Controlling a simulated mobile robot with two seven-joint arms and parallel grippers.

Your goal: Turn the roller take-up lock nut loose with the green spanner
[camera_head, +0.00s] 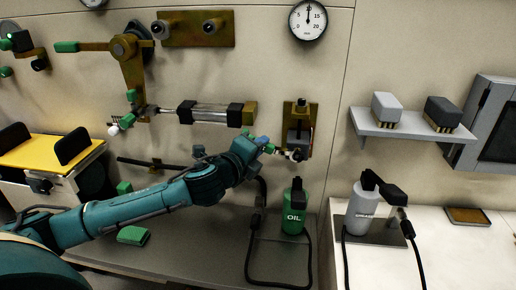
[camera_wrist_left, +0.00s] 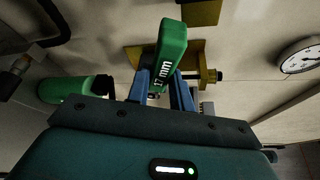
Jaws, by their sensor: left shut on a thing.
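The green spanner (camera_wrist_left: 171,48), its handle marked 17 mm, is clamped between the blue fingers of my left gripper (camera_wrist_left: 161,88). In the head view my left gripper (camera_head: 266,147) is at the wall, just left of a brass bracket (camera_head: 301,112) with a dark block, which looks like the roller take-up. The spanner's metal end (camera_head: 292,154) appears at the lower part of this bracket. I cannot tell whether it is around the lock nut or only beside it, as the nut is too small to make out. The bracket also shows behind the spanner in the wrist view (camera_wrist_left: 207,75).
A green oil bottle (camera_head: 293,208) stands on the bench below the gripper, with a dark hose around it. A grey bottle (camera_head: 364,210) stands on the right. A cylinder (camera_head: 210,112) and brass lever (camera_head: 131,72) are on the wall at left. A shelf (camera_head: 410,127) juts out at right.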

